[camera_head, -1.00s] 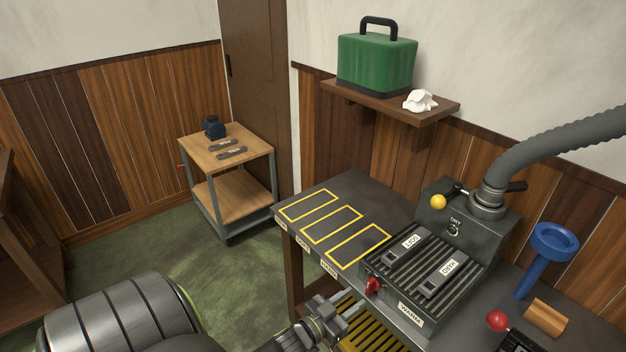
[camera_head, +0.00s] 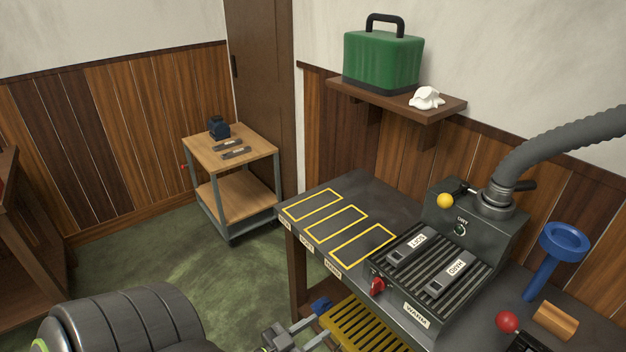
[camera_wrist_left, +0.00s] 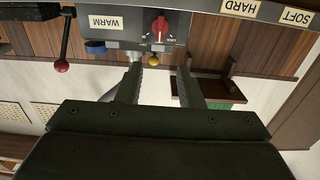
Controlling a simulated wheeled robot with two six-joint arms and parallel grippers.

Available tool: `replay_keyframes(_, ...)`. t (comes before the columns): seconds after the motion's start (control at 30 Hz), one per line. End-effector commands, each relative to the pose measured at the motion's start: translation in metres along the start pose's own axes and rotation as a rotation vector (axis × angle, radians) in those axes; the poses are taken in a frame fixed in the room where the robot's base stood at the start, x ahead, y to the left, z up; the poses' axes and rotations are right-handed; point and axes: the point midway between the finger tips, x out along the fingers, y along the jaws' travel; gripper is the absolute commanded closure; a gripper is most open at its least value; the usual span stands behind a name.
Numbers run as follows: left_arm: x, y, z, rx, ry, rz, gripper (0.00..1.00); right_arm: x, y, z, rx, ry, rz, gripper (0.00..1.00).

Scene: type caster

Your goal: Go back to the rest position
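My left gripper (camera_head: 322,332) is low at the bottom edge of the head view, in front of the bench and beside a yellow slatted rack. In the left wrist view its two fingers (camera_wrist_left: 160,82) are spread apart with nothing held between them. The dark machine (camera_head: 455,225) on the bench has two bars, labelled SOFT (camera_head: 409,246) and HARD (camera_head: 452,275), lying on its ribbed top. Its red knob (camera_head: 377,286) and WARM label (camera_head: 416,315) are on the front; they also show upside down in the wrist view. My right gripper is not in view.
The bench (camera_head: 380,205) has several empty yellow outlines. A blue funnel (camera_head: 555,250), red ball handle (camera_head: 507,322) and wooden cylinder (camera_head: 555,320) are at right. The yellow rack (camera_head: 365,330) sits below the bench edge. A cart (camera_head: 235,155) stands farther back; green floor between is clear.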

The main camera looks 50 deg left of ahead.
Motion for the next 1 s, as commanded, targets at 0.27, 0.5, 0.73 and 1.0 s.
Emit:
replay_keyframes(0.27, 0.000, 0.000, 0.000, 0.000, 0.000, 0.000, 0.66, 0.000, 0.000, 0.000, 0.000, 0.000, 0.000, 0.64)
replay_keyframes(0.5, -0.003, -0.006, 0.030, 0.000, -0.078, -0.036, 0.66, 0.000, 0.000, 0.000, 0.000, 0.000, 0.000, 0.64)
replay_keyframes(0.73, -0.044, -0.021, 0.168, 0.008, -0.473, -0.168, 0.66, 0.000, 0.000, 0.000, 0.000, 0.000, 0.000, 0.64)
replay_keyframes(1.0, -0.156, 0.008, 0.314, -0.002, -1.032, -0.224, 0.66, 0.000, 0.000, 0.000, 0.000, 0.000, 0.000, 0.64)
